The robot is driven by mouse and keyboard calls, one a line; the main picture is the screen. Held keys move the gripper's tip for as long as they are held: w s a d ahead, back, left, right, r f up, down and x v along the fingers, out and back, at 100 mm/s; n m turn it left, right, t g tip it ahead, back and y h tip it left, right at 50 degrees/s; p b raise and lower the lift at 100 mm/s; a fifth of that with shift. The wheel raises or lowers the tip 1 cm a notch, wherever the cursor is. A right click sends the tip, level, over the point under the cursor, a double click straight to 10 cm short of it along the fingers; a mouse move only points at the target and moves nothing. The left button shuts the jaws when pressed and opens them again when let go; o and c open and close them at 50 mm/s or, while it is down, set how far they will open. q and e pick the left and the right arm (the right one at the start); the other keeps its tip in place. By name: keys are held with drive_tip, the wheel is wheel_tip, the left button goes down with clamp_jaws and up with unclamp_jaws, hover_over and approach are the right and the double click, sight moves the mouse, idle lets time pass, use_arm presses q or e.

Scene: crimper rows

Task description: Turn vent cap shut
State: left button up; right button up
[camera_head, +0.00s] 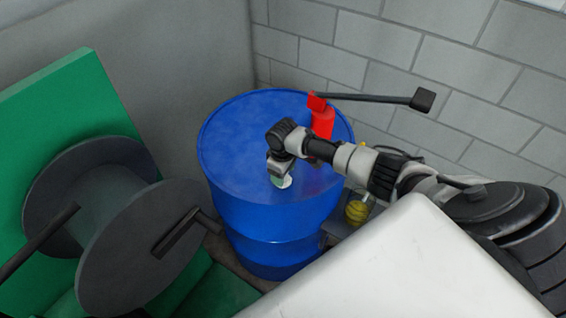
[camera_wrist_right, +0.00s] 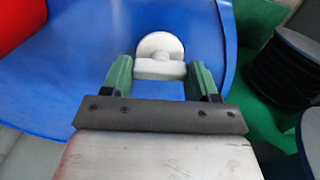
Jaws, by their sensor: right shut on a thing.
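The white vent cap (camera_wrist_right: 160,50) is on top of the blue drum (camera_head: 235,150). In the right wrist view it has a round disc and a lighter grey bar between my fingers. My right gripper (camera_wrist_right: 161,78) is shut on the vent cap, with one green finger on each side of the bar. In the head view my right gripper (camera_head: 280,180) reaches down to the drum top from the right, and only a small pale part of the cap shows under it. My left gripper is not in view.
A red pump part (camera_head: 322,122) with a long dark lever (camera_head: 370,98) stands on the drum behind my right arm. A grey cable reel (camera_head: 120,225) and green panel (camera_head: 75,110) are at the left. A block wall (camera_head: 400,50) closes the back. A yellow object (camera_head: 356,211) is right of the drum.

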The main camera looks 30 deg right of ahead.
drive_tip(key=shift+m+p, duration=0.3)
drive_tip(key=shift+m, duration=0.3)
drive_tip(key=o, duration=0.9)
drive_tip(key=shift+r, duration=0.15)
wheel_tip(320, 180, up, 11)
drive_tip(key=shift+f+b, duration=0.2)
drive_tip(key=shift+b, duration=0.6)
